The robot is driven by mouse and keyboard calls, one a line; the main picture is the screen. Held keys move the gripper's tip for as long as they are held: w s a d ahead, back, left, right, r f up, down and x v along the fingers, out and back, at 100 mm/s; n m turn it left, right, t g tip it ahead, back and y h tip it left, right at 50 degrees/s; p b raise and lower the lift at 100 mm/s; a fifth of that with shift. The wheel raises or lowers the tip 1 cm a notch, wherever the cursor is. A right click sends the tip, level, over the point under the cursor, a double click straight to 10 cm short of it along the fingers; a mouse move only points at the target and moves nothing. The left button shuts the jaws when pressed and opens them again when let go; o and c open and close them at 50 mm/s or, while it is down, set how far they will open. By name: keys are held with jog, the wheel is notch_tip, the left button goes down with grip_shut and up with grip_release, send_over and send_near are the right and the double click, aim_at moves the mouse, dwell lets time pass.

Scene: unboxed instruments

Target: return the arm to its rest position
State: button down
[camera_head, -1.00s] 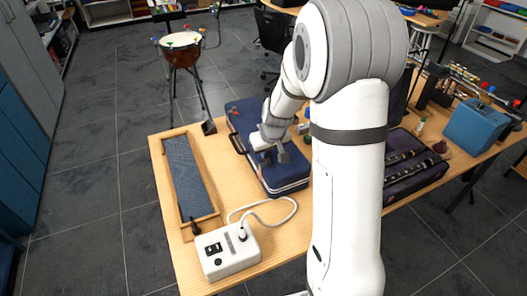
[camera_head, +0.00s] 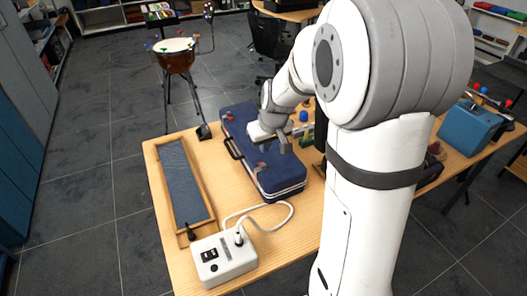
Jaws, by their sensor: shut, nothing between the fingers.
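My arm rises in the right half of the view and bends over toward the table. My gripper (camera_head: 285,146) is near the blue case (camera_head: 262,172), over its right side in the picture. It is shut and I see nothing held in it. The picture does not show clearly whether it touches the case. The case is closed and lies flat on the wooden table (camera_head: 290,233). My arm hides much of the table's middle and right.
A tray with a dark grey lining (camera_head: 183,180) lies at the table's left. A white power box (camera_head: 223,258) with a plugged cable (camera_head: 268,207) is at the front. A blue box (camera_head: 468,127) stands at the right. A drum (camera_head: 176,58) stands on the floor behind.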

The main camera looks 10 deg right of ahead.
jog(key=shift+r, duration=0.15)
dwell(0.3)
jog(key=s+r+m, duration=0.1)
jog(key=s+r, duration=0.2)
jog(key=s, duration=0.8)
jog(key=s+a+r+m+g, duration=0.1)
jog(key=s+r, duration=0.2)
jog(key=s, duration=0.9)
jog(key=shift+h, duration=0.4)
jog(key=c, duration=2.2)
grip_release()
jog(key=shift+a, duration=0.1)
